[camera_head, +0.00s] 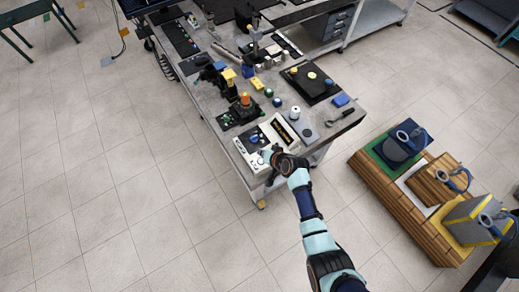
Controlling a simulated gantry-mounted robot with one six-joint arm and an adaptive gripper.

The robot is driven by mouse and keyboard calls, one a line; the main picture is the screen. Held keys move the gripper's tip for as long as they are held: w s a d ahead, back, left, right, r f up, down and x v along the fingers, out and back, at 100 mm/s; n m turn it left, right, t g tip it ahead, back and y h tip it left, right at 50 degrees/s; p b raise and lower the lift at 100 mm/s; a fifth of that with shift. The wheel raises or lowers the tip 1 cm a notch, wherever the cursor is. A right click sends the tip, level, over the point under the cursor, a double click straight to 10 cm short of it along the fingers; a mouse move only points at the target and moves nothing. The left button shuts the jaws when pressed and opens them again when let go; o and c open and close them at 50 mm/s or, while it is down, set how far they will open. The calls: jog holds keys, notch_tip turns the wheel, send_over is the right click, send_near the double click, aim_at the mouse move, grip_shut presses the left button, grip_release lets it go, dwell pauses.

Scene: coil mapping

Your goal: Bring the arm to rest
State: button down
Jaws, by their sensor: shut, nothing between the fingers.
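My arm reaches up from the bottom right of the head view to the near corner of a grey workbench (208,112). My gripper (268,153) is at the arm's far end, over or beside a white box-like device (250,178) at the bench's near edge. The gripper is small and dark here. Its fingers are shut and I see nothing held in them. Whether the gripper touches the device cannot be told from this view.
The bench holds a white cylinder (294,113), a black board (311,83) and a wrench (338,117). A wooden pallet (402,205) on the right carries a dark blue block, a wooden block and a grey block with blue handles. The tiled floor (110,190) on the left is clear.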

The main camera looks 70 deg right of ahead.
dwell(0.3)
jog(key=w+a+r+n+t+y+p, duration=0.15)
jog(key=w+a+r+n, duration=0.25)
jog(key=w+a+r, duration=0.45)
jog(key=w+a+r+n+t+p, duration=0.1)
jog(key=w+a+r+n+p, duration=0.3)
jog(key=a+r, duration=0.75)
jog(key=s+a+r+n+t+y+p, duration=0.2)
jog(key=a+r+n, duration=0.4)
jog(key=a+r, duration=1.5)
notch_tip(320, 180, up, 2)
jog(key=shift+s+r+n+y, duration=0.1)
jog(key=shift+s+n+y, duration=0.35)
jog(key=shift+s, duration=0.7)
